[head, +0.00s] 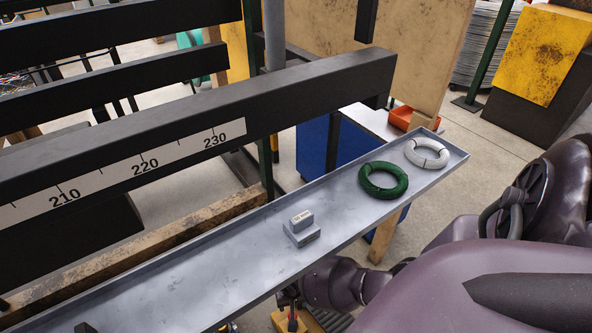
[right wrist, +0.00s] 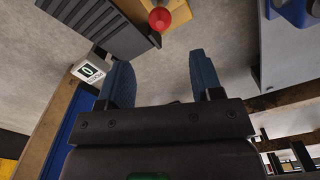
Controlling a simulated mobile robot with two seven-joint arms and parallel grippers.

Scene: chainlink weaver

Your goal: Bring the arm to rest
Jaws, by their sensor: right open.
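My right arm comes in from the right in the head view, and its forearm passes low beside the near edge of the grey metal tray (head: 190,285). The end of that arm is largely hidden there. In the right wrist view my right gripper (right wrist: 162,78) is open, with two blue-padded fingers apart and nothing between them. It hangs over the concrete floor. My left gripper is in neither view.
The tray holds a green wire coil (head: 383,181), a white coil (head: 427,153) and a grey labelled block (head: 302,228). A black beam with a ruler scale (head: 145,165) runs behind it. A red knob (right wrist: 159,20) lies beyond my right fingers.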

